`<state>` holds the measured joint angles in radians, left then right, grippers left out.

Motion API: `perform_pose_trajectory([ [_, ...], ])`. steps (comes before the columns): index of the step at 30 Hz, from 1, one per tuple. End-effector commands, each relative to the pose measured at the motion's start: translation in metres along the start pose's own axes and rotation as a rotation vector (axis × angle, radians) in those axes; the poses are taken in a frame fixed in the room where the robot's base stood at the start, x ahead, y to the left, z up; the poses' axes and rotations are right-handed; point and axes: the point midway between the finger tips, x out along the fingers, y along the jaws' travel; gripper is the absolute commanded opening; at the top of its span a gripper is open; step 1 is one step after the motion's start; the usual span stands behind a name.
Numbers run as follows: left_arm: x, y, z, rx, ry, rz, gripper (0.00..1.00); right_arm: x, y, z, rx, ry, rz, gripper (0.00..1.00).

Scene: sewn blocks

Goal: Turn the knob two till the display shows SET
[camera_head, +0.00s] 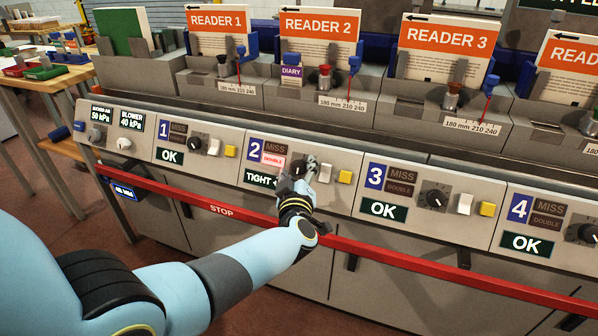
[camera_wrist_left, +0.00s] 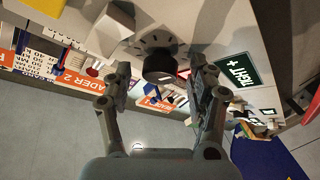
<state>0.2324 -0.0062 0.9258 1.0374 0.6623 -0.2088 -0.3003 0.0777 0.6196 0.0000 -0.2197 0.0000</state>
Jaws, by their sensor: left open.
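Knob two (camera_head: 297,168) is a black dial on panel 2, partly covered by my left gripper (camera_head: 308,169). In the left wrist view the knob (camera_wrist_left: 160,66) lies between the two open fingers of the gripper (camera_wrist_left: 157,82), with gaps on both sides. I cannot tell whether the fingertips are level with it in depth. The panel 2 display (camera_head: 262,179) reads TIGHT and a plus sign, its right end close to the arm. It also reads TIGHT + in the left wrist view (camera_wrist_left: 238,70). The DOUBLE lamp (camera_head: 273,160) on panel 2 is lit. My right gripper is not in view.
A white switch (camera_head: 325,173) and a yellow button (camera_head: 345,176) sit right of knob two. A red STOP bar (camera_head: 390,253) runs along the front below the panels. The panel 1 (camera_head: 169,156) and panel 3 displays (camera_head: 383,208) read OK.

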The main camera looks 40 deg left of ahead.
Motion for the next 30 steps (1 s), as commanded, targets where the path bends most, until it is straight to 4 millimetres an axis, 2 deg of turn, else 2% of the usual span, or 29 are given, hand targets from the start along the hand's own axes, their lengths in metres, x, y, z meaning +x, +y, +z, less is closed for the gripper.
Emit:
perform_pose_trajectory([
  [5,-0.005,0.000,0.000,0.000,0.000,0.000,0.58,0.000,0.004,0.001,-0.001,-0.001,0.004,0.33],
  [8,-0.019,-0.001,0.001,-0.001,-0.002,-0.001,0.58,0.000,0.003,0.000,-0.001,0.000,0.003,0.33],
  [15,-0.072,-0.001,0.001,-0.002,-0.002,-0.002,0.58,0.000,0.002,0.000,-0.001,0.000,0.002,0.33],
  [21,-0.107,0.000,0.001,0.000,-0.001,-0.001,0.58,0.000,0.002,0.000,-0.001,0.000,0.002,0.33],
  [24,-0.116,0.000,0.001,-0.001,-0.001,-0.001,0.58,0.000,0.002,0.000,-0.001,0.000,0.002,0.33],
  [30,-0.120,0.000,0.000,0.000,0.000,0.000,0.58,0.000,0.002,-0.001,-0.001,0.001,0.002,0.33],
])
